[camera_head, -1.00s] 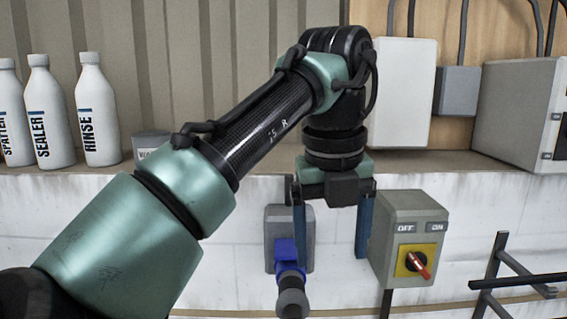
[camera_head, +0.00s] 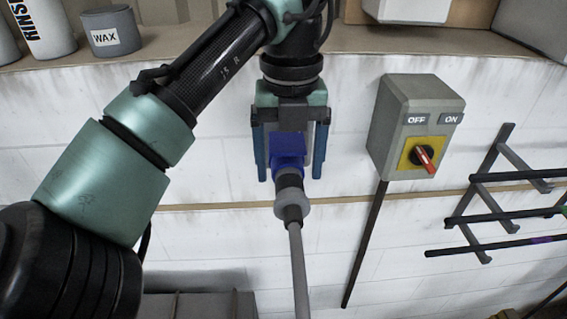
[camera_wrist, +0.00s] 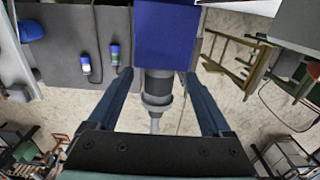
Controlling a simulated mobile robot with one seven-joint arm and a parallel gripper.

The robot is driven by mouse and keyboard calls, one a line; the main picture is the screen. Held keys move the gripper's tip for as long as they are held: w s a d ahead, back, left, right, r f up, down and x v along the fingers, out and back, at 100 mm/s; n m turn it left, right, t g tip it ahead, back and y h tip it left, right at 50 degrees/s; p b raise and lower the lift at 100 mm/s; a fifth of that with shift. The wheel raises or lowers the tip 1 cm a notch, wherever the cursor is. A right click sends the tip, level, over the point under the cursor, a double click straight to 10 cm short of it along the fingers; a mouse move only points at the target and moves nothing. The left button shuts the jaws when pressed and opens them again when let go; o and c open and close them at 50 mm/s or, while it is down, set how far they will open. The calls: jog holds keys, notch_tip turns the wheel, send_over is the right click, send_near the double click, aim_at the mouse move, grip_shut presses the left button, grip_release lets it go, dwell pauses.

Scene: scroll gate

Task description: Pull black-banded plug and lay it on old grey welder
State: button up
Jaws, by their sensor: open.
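The plug (camera_head: 289,190) is a dark grey body with a black band and a lighter grey collar. In the wrist view the plug (camera_wrist: 157,88) lies between the fingers, below the blue part (camera_wrist: 163,38). My gripper (camera_head: 289,176) is open, its two blue fingers on either side of the blue socket part. In the wrist view my gripper (camera_wrist: 158,76) shows gaps beside the plug. I cannot identify the old grey welder for sure.
A grey OFF/ON switch box (camera_head: 410,125) with a red lever stands on the wall to the right. A dark rack (camera_head: 490,200) sticks out further right. The shelf (camera_head: 200,50) above holds a WAX tin (camera_head: 110,35) and a grey box (camera_head: 525,25).

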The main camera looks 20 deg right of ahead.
jog(key=shift+s+f+p, duration=0.1)
jog(key=shift+f+p, duration=0.2)
jog(key=shift+f, duration=0.6)
jog(key=shift+w+f, duration=0.2)
jog(key=shift+f, duration=0.35)
jog(key=shift+s, duration=0.1)
jog(key=shift+c, duration=1.1)
grip_shut()
jog(key=c, duration=0.6)
grip_release()
jog(key=shift+r, duration=0.1)
grip_shut()
